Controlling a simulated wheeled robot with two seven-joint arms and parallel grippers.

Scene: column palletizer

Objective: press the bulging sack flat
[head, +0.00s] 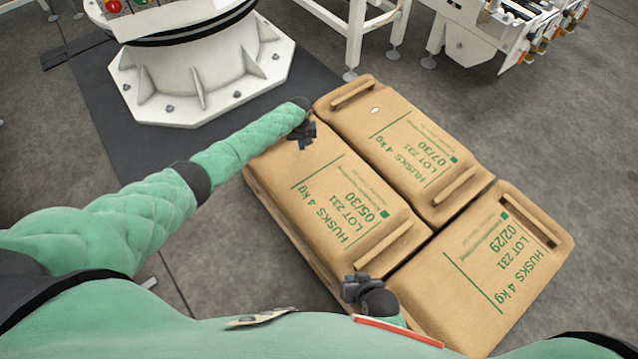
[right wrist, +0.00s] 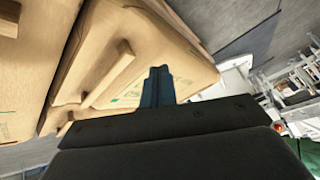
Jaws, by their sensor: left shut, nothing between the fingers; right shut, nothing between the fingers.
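Three tan husk sacks lie side by side: the 05/30 sack (head: 330,215), the 07/30 sack (head: 395,118) and the 02/29 sack (head: 455,290). I cannot tell clearly which one bulges; all have rounded tops. My left gripper (head: 302,138) is shut and empty at the far end of the 05/30 sack, over or touching its top; contact is unclear. My right gripper (head: 360,291) is shut and empty by the near end of that sack, close to the 02/29 sack. Its closed fingers show in the right wrist view (right wrist: 158,86), with sack surfaces beyond.
A wooden pallet edge (head: 291,232) shows under the sacks on the left. A white machine pedestal (head: 200,80) stands on a dark mat at the back left. White conveyor frames (head: 478,38) stand at the back right. Grey floor is clear at the right.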

